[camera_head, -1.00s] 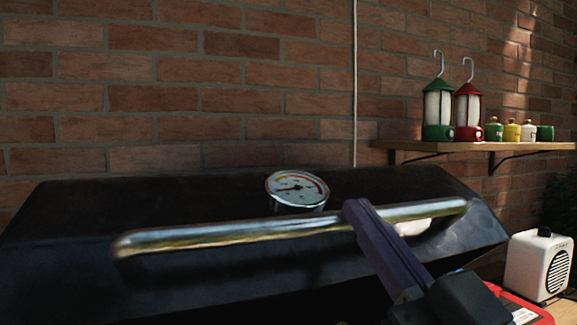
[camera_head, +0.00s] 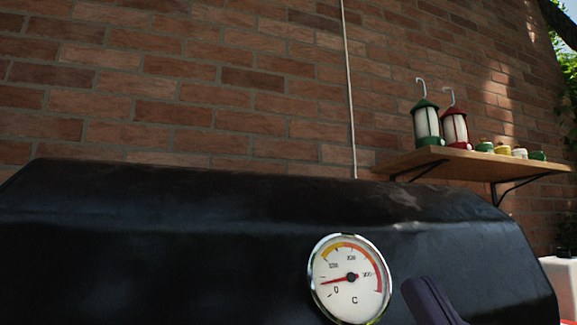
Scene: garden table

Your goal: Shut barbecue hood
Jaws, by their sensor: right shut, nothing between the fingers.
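The black barbecue hood (camera_head: 200,240) fills the lower part of the head view. Its top and part of its front face show. A round temperature gauge (camera_head: 349,280) on the front faces me almost squarely. The hood's handle and lower edge are below the frame, so I cannot tell whether the hood is fully down. My right gripper (camera_head: 424,292) shows only in part at the bottom edge, just right of the gauge and in front of the hood. It is shut and empty. Whether it touches the hood is hidden. My left gripper is out of view.
A brick wall (camera_head: 230,80) stands behind the hood. A wooden shelf (camera_head: 465,162) at the right bears a green lantern (camera_head: 426,124), a red lantern (camera_head: 454,128) and several small containers. A white box-like object (camera_head: 562,285) is partly visible at the lower right.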

